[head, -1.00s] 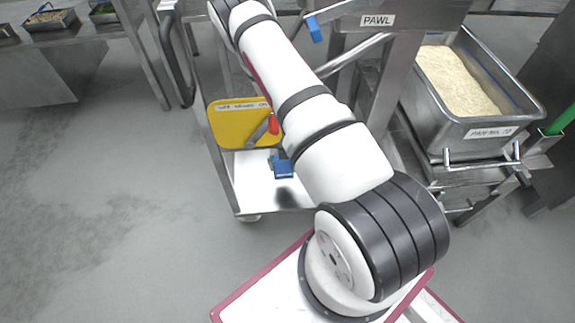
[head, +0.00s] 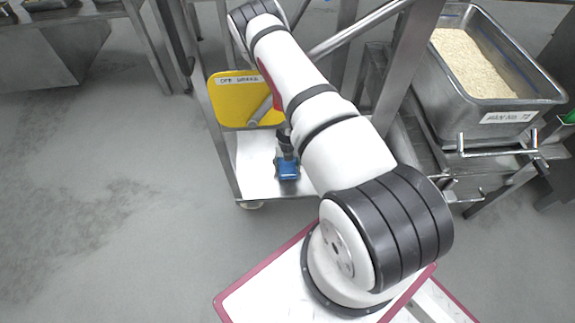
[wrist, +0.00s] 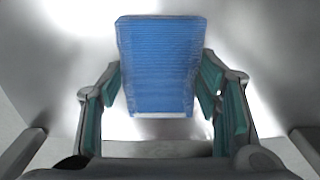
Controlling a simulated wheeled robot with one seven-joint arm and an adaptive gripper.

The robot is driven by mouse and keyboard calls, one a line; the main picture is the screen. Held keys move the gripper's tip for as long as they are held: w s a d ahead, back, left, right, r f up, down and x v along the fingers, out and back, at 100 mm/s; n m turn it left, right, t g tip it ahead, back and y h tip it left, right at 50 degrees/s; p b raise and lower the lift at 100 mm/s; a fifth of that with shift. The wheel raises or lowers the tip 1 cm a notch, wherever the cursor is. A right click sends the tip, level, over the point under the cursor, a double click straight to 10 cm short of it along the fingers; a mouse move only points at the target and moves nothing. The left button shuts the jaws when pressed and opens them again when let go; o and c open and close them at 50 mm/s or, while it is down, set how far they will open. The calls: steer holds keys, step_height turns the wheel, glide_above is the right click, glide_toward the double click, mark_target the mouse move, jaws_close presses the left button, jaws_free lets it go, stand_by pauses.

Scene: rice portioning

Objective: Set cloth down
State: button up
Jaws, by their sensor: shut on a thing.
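A blue ribbed cloth (head: 288,171) shows low over the white lower shelf (head: 252,163) of the metal cart in the head view. My gripper (head: 286,152) is right behind it, its dark body partly hidden by my arm. In the wrist view the cloth (wrist: 160,62) stands out ahead, between the two teal-padded fingers of my gripper (wrist: 160,95), which are shut on it. Its far edge reaches a pale, blurred surface. I cannot tell whether the cloth touches the shelf.
A yellow labelled board (head: 232,100) stands at the back of the cart shelf, close to my gripper. A steel pan of rice (head: 548,98) sits on a stand at the right. A steel counter (head: 70,22) is at the upper left. The grey floor at left is clear.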

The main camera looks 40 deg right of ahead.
mark_target(287, 165)
steer(key=o, duration=1.1)
step_height(287, 165, up, 12)
steer(key=p, duration=0.5)
